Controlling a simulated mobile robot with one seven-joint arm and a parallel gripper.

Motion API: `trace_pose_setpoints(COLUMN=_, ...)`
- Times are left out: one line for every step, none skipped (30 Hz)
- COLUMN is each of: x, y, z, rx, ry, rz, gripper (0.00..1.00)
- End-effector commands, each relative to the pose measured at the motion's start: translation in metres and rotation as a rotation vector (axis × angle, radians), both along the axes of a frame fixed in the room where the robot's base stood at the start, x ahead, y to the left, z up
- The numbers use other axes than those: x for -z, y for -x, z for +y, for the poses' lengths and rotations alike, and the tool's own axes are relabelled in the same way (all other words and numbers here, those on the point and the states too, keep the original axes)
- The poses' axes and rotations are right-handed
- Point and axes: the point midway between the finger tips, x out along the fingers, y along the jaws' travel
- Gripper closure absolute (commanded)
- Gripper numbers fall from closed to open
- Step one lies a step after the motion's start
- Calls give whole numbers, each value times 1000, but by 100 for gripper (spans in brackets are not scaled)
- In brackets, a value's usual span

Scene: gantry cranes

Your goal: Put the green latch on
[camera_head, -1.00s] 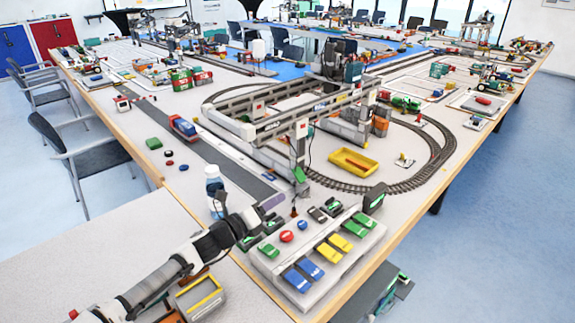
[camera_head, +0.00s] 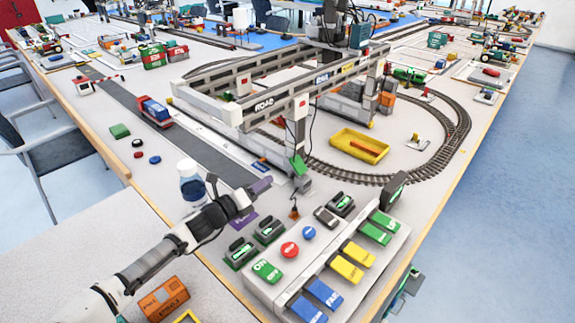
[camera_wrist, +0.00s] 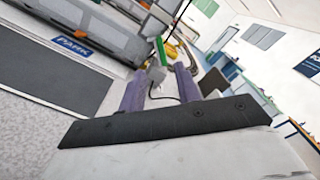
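A small green piece, which looks like the green latch (camera_head: 299,165), sits tilted at the lower end of the near crane leg. A grey block (camera_head: 302,184) is just below it. In the wrist view the green latch (camera_wrist: 161,50) shows as a thin upright strip beyond the fingertips, above the grey block (camera_wrist: 157,73). My gripper (camera_head: 266,184) is left of the latch and a little lower in the head view, apart from it. In the wrist view my gripper (camera_wrist: 159,76) has two purple fingers spread, with nothing held between them.
The control panel (camera_head: 352,232) with coloured switches stands at the front right. A white bottle (camera_head: 192,186) stands close behind my arm. The crane frame (camera_head: 262,105) and a yellow tray (camera_head: 360,146) lie beyond. The dark road strip (camera_head: 205,155) runs left of the crane.

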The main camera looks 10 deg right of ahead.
Motion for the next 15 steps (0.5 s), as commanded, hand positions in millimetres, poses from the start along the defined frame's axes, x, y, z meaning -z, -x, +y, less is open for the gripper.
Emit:
trace_pose_setpoints(x=-4, y=-5, z=-11, rx=4, ry=2, rz=2, gripper=67)
trace_pose_setpoints(x=-4, y=-9, z=-16, rx=4, ry=2, rz=1, gripper=67)
trace_pose_setpoints(x=-4, y=-13, z=-24, rx=5, ry=3, rz=3, gripper=67)
trace_pose_setpoints(x=-4, y=-17, z=-29, rx=4, ry=2, rz=2, gripper=67)
trace_pose_setpoints(x=-4, y=-20, z=-34, rx=5, ry=2, rz=2, gripper=67)
trace_pose_setpoints(x=-3, y=-25, z=-41, rx=4, ry=2, rz=2, gripper=67)
trace_pose_setpoints(x=-3, y=-29, z=-46, rx=4, ry=1, rz=2, gripper=67)
trace_pose_setpoints(x=-3, y=-32, z=-52, rx=4, ry=1, rz=3, gripper=67)
trace_pose_setpoints(x=-3, y=-36, z=-58, rx=4, ry=1, rz=2, gripper=67)
trace_pose_setpoints(x=-3, y=-39, z=-62, rx=3, ry=2, rz=2, gripper=67)
trace_pose_setpoints(x=-3, y=-42, z=-66, rx=3, ry=2, rz=2, gripper=67)
trace_pose_setpoints(x=-3, y=-46, z=-72, rx=2, ry=1, rz=2, gripper=67)
trace_pose_setpoints(x=-2, y=-48, z=-76, rx=3, ry=2, rz=2, gripper=67)
trace_pose_setpoints(x=-2, y=-51, z=-79, rx=2, ry=1, rz=3, gripper=67)
trace_pose_setpoints(x=-2, y=-53, z=-82, rx=2, ry=0, rz=1, gripper=67)
